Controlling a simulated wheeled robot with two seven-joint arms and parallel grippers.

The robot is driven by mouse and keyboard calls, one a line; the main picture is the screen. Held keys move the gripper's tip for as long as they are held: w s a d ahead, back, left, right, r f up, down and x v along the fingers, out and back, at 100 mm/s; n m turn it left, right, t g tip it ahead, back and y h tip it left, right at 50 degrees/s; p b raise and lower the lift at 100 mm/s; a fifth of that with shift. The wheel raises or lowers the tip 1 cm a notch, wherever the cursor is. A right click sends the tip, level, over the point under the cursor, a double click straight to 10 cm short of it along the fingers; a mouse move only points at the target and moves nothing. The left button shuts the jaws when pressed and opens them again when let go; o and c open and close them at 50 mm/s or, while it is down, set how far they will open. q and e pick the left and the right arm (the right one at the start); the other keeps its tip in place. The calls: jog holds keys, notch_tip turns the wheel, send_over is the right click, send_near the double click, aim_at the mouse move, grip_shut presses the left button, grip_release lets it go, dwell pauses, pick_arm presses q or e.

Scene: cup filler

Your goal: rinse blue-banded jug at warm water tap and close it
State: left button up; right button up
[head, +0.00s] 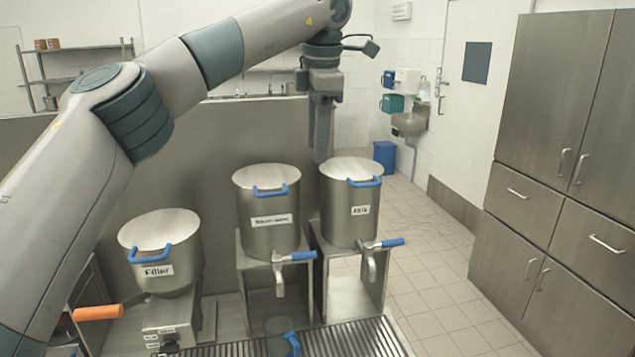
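The middle steel pot (268,228), its label small but seeming to read "Warm water", stands on a steel stand. Its tap (279,272) has a blue lever (300,256) pointing right. No stream shows below the spout. A see-through jug (276,325) with a blue handle (292,344) stands at the bottom edge, below that spout in the picture; its lower part is cut off, and I cannot make out a band. My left gripper (320,150) points down beside the lid of the right pot, seen edge-on; whether its fingers are apart is unclear. My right gripper is out of view.
A right pot labelled "Milk" (349,225) has a similar tap with a blue lever (392,243). A "Filler" hopper (170,280) with an orange handle (97,313) stands left. A slatted drain grate (350,340) lies in front. Steel cabinets (540,200) stand right.

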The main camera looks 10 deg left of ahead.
pick_arm(q)
jog(key=b, duration=1)
send_over(314, 252)
jog(key=s+d, duration=0.1)
jog(key=s, duration=0.2)
notch_tip(314, 252, down, 10)
jog(key=shift+s+d, duration=0.15)
jog(key=shift+d, duration=0.05)
jog(key=shift+s, duration=0.1)
jog(key=w+f+p, duration=0.1)
jog(key=f, duration=0.4)
jog(key=w+a+f+p, duration=0.1)
jog(key=f+p, duration=0.1)
jog(key=f, duration=0.4)
jog(key=w+f+p, duration=0.1)
jog(key=f+p, duration=0.1)
jog(key=f, duration=0.4)
jog(key=shift+w+a, duration=0.1)
jog(key=shift+a, duration=0.05)
grip_shut()
